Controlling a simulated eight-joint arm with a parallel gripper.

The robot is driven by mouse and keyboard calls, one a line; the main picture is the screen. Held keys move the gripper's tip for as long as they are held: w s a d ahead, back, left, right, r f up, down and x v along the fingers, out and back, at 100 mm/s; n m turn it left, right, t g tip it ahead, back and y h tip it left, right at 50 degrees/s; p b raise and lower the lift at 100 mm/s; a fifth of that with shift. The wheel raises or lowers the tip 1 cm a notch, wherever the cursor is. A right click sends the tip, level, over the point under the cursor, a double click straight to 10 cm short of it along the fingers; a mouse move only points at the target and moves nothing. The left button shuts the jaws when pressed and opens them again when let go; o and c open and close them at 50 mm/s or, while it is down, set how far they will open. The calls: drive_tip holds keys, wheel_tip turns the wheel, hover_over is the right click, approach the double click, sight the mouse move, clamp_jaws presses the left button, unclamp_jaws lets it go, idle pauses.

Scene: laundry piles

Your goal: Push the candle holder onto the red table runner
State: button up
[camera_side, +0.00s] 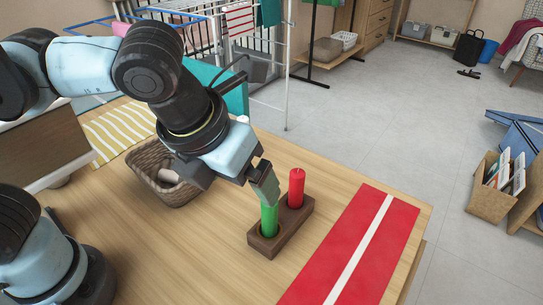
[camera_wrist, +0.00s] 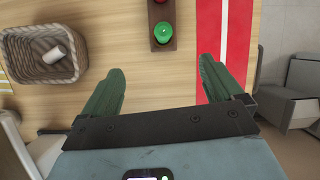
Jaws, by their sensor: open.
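The candle holder (camera_side: 284,236) is a dark brown wooden block on the wooden table. A green candle (camera_side: 269,220) stands in its near end and a red candle (camera_side: 296,188) in its far end. The holder also shows at the top of the wrist view (camera_wrist: 160,15). The red table runner (camera_side: 392,245), with a white stripe, lies flat to the right of the holder, with bare wood between them. My gripper (camera_wrist: 163,66) is open and empty, with green fingers. In the side view its fingers (camera_side: 265,186) overlap the green candle's top; I cannot tell whether they touch.
A woven basket (camera_side: 150,180) with a pale item inside stands left of the holder. A striped yellow cloth (camera_side: 117,130) lies at the table's back left. The table's right edge runs just beyond the runner. The wood in front of the holder is clear.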

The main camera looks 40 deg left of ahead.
drive_tip(key=m, duration=0.1)
approach(262, 237)
drive_tip(key=shift+s+r, duration=0.3)
drive_tip(key=shift+r, duration=0.3)
drive_tip(key=shift+x, duration=5.95)
drive_tip(key=shift+w, duration=0.1)
drive_tip(key=c, duration=1.2)
drive_tip(key=shift+d, duration=7.75)
